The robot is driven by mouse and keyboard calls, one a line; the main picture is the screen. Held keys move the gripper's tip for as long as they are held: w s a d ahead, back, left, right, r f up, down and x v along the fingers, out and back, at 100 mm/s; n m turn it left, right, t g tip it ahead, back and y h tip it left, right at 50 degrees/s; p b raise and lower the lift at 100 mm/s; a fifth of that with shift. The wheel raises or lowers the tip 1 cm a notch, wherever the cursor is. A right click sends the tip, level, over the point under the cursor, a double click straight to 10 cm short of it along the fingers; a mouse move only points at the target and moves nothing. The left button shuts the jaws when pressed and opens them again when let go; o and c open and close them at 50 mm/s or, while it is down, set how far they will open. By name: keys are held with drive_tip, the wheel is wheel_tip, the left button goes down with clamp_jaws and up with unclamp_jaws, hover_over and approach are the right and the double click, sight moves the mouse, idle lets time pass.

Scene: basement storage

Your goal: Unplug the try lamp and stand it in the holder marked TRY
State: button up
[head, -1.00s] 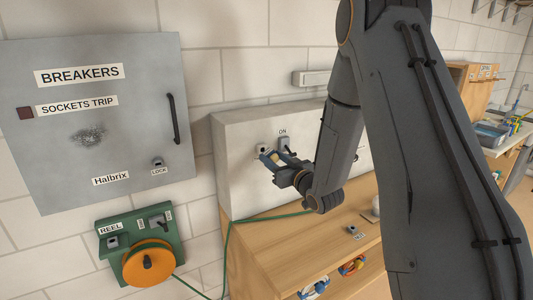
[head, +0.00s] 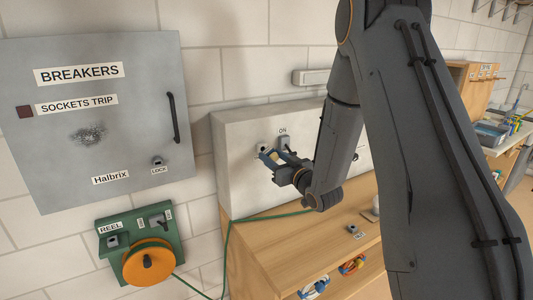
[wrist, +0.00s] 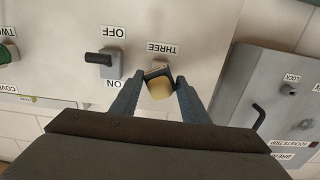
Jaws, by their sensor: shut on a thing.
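The try lamp, a small piece with a rounded cream-yellow end, sits between my fingers at the socket labelled THREE on the pale wall box. It shows in the wrist view (wrist: 160,88) and, small, in the head view (head: 272,155). My gripper (wrist: 155,92) is shut on it; in the head view my gripper (head: 274,160) is against the front of the box. I cannot tell whether the lamp's far end is still seated in the socket. A small grey holder (head: 353,230) with a label too small to read stands on the wooden bench top.
An ON/OFF switch (wrist: 103,59) with a dark lever is close beside the fingers. The breaker cabinet (head: 140,130) and green reel panel (head: 110,228) are at left. The wooden bench (head: 265,240) has some clear top; a green cable (head: 270,217) crosses it.

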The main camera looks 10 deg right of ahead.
drive_tip(key=shift+b+x, duration=0.5)
drive_tip(key=shift+x, duration=1)
idle(0.4)
drive_tip(key=o, duration=1.4)
drive_tip(key=shift+c, duration=0.2)
drive_tip(key=shift+p+v, duration=0.9)
drive_tip(key=shift+v, duration=3.6)
drive_tip(key=s+d+f+m+g+h, duration=0.1)
drive_tip(key=s+f+m+g+h, duration=0.1)
drive_tip(key=s+f+g+h, duration=0.5)
drive_tip(key=s+a+m+g+y, duration=0.1)
drive_tip(key=s+a+g, duration=0.2)
drive_tip(key=s, duration=1.9)
drive_tip(key=g, duration=0.5)
drive_tip(key=shift+s+r+g+b, duration=0.3)
drive_tip(key=shift+s+g+b, duration=0.05)
drive_tip(key=shift+g, duration=0.05)
